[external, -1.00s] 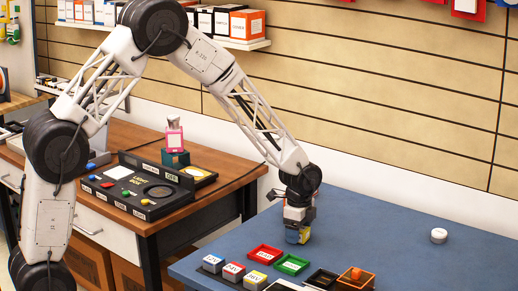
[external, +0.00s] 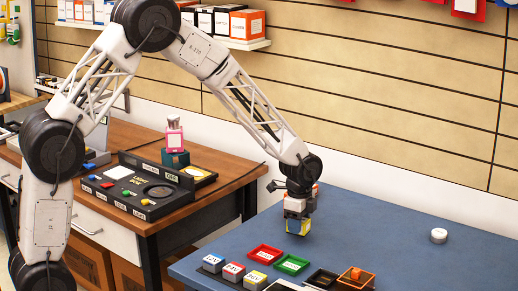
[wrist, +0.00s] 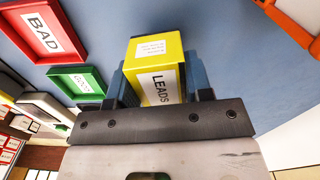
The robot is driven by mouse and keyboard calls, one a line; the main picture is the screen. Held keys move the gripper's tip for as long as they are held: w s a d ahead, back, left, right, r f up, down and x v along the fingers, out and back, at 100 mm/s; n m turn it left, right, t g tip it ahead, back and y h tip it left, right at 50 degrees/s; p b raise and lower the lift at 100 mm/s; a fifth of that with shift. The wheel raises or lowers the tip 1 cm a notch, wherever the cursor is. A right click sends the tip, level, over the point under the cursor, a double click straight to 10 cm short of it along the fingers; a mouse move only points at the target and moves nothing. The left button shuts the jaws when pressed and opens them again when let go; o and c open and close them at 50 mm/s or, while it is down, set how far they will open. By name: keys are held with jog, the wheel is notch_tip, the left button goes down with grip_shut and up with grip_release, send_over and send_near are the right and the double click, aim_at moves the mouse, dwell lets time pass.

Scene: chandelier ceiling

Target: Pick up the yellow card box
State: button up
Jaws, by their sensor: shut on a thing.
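The yellow card box (wrist: 157,62) has white labels, one reading "LEADS". It sits between the two fingers of my gripper (wrist: 160,85) in the wrist view. In the external view my gripper (external: 298,222) points down over the blue table and is shut on the yellow box (external: 297,228). The box looks to be just above the tabletop. The gripper hides its upper part there.
A red tray (external: 266,253) and a green tray (external: 291,264) lie in front of the gripper on the blue table (external: 400,235). Several small labelled boxes, a black tray and an orange tray (external: 357,277) are near the front. A white round object (external: 439,235) stands at right.

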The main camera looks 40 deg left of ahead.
jog(key=shift+s+a+r, duration=0.1)
jog(key=shift+s+r, duration=0.15)
jog(key=shift+r, duration=0.2)
jog(key=s+a, duration=0.1)
jog(key=s, duration=0.4)
jog(key=s+a+r, duration=0.1)
jog(key=s+a, duration=0.1)
jog(key=s, duration=0.2)
jog(key=s+a, duration=0.1)
jog(key=s, duration=0.4)
jog(key=shift+s+a+r, duration=0.15)
jog(key=shift+s+a, duration=0.2)
jog(key=shift+a, duration=0.05)
jog(key=shift+w, duration=0.15)
